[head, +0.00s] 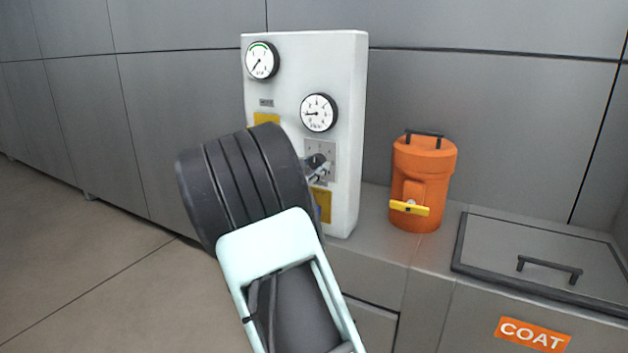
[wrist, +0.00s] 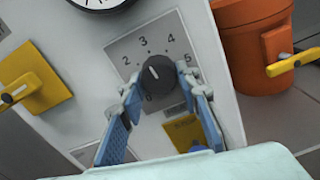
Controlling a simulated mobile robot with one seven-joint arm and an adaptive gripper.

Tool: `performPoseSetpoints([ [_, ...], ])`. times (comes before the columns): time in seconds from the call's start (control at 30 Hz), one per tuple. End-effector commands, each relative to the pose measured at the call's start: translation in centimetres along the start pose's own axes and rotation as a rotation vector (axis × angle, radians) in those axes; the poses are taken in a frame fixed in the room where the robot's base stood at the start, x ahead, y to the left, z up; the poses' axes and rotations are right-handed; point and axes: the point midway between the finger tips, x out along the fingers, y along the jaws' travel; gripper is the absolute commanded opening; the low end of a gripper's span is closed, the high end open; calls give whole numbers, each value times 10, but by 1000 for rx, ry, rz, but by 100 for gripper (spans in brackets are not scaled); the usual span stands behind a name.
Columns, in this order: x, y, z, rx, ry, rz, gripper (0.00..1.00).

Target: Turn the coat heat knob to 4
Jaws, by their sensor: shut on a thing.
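The coat heat knob (wrist: 158,75) is small, round and dark, on a grey numbered plate (wrist: 126,50) with 2, 3, 4 and 5 legible around it. A small pale mark on its face seems to point up and left, between 2 and 3, but I cannot tell the exact setting. My gripper (wrist: 159,82) has its blue-padded fingers on either side of the knob and is shut on it. In the head view, my gripper (head: 318,172) reaches the plate (head: 325,148) on the white panel (head: 345,90), and my arm hides part of the panel.
Two round gauges, upper left (head: 262,61) and above the plate (head: 318,113), sit on the panel. A yellow lever (wrist: 30,88) is left of the plate. An orange canister (head: 424,165) with a yellow tap stands right. A lidded hatch (head: 500,245) lies above the COAT label (head: 532,334).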

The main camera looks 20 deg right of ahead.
Motion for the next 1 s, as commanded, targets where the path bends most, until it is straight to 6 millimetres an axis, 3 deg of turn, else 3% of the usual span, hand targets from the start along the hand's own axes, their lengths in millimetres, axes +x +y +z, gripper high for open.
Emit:
performPoseSetpoints([
  [0.03, 0, -2, -7, 49, 0, 0, 6],
  [0.6, 0, 1, -7, 574, 0, 0, 6],
  [1.0, 0, 3, -3, 807, 2, -1, 6],
])
